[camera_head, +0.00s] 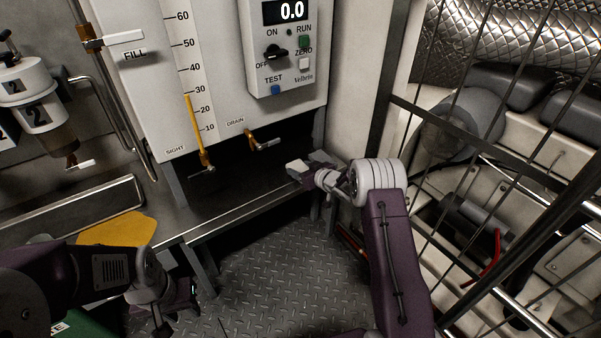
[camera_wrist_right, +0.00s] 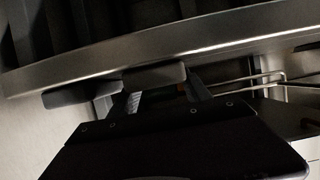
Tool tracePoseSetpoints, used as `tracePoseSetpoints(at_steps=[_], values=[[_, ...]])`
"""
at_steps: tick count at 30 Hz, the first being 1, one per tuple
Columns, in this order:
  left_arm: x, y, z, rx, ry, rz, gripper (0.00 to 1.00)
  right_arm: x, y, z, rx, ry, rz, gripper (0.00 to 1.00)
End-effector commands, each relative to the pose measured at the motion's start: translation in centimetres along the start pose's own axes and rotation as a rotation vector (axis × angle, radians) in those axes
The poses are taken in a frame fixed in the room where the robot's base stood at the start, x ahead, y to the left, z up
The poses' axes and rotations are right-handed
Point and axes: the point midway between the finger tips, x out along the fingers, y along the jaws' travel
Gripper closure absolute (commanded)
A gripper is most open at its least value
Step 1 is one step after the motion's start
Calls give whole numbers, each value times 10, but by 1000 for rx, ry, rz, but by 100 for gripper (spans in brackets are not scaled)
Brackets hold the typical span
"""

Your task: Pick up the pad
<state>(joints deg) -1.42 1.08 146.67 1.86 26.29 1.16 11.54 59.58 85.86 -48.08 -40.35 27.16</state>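A flat yellow piece, which looks like the pad (camera_head: 118,229), lies at the left in the head view, by the left end of the dark bench. My left arm partly covers its near edge. My left gripper (camera_head: 172,308) hangs below and to the right of it, apart from it, over the floor; its fingers are too dark to read. My right gripper (camera_head: 299,167) is at the bench front under the display panel, far from the yellow piece.
The dark bench (camera_head: 235,203) has a metal front edge, which crosses the right wrist view close beyond the fingers. Valves and a sight gauge (camera_head: 188,80) hang above. A wire cage (camera_head: 388,130) stands at the right. The chequered floor plate (camera_head: 290,270) is mostly clear.

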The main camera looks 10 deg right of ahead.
Motion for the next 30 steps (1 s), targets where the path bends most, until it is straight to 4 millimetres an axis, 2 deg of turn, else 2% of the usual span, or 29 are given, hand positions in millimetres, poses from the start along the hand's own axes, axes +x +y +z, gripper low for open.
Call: tracePoseSetpoints(at_steps=[1,3,12,20,23,30], values=[[0,0,0,0,0,0,64,0,0,0,0,0,0,65],[0,0,0,0,0,0,64,0,0,0,0,-1,0,82],[-4,0,0,0,0,0,64,-2,0,-5,0,0,0,83],[-35,1,-4,0,0,0,64,-18,0,-44,-2,2,-1,83],[-44,1,-4,0,0,0,64,-38,0,-46,2,-2,0,83],[-72,1,-8,0,0,0,64,-105,-3,-57,2,-1,2,83]])
